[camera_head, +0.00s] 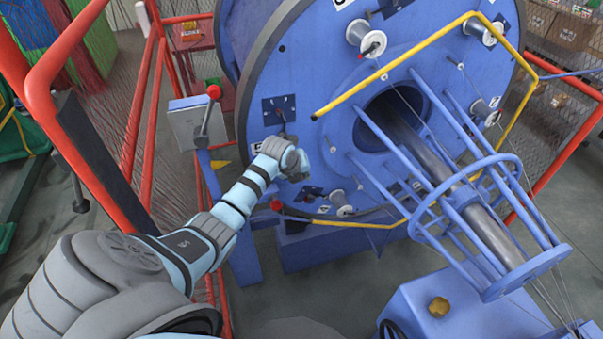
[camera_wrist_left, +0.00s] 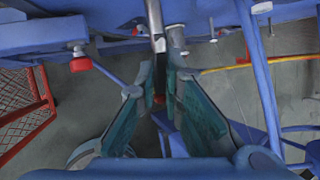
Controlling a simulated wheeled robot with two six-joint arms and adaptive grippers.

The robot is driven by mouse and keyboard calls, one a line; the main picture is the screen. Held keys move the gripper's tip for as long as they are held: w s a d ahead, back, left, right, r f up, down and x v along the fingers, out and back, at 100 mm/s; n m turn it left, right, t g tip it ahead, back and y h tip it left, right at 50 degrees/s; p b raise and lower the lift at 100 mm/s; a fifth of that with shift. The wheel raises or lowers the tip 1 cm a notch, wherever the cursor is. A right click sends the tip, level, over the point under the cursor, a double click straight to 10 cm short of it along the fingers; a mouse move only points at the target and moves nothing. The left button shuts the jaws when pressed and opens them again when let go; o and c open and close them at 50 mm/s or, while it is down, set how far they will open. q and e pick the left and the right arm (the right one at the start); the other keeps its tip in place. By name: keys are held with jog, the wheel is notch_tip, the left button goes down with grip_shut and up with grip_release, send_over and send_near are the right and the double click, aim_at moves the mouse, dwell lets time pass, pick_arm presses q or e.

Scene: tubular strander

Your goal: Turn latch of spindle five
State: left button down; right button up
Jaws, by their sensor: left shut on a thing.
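The strander's big blue disc (camera_head: 310,75) carries several white spools, one at the upper middle (camera_head: 366,40) and one low down (camera_head: 342,203). A dark square plate (camera_head: 280,108) with a small grey lever below it sits on the disc's left part. My left gripper (camera_head: 290,158) is at the disc face just below this plate, partly hidden by its own wrist. In the left wrist view its two teal-padded fingers (camera_wrist_left: 167,62) are closed around a slim grey metal lever (camera_wrist_left: 156,28), which looks like the latch. I cannot read which spindle number it belongs to. My right gripper is not in view.
A yellow bent bar (camera_head: 395,65) and a blue cage around the central shaft (camera_head: 450,200) stick out right of my gripper. Grey floor shows below.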

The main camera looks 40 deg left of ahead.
pick_arm(q)
jog(key=shift+r+n+g+h+b, duration=0.3)
jog(key=shift+g+h+b, duration=0.35)
jog(key=shift+h, duration=0.35)
jog(key=shift+r+n+g+h+b, duration=0.35)
jog(key=shift+g+h+b, duration=0.4)
jog(key=shift+h+b, duration=0.3)
jog(key=shift+r, duration=0.1)
jog(key=c, duration=1.7)
grip_release()
jog(key=shift+s+a+r, duration=0.1)
jog(key=shift+s+r, duration=0.05)
jog(key=shift+r, duration=0.15)
jog(key=v, duration=1.1)
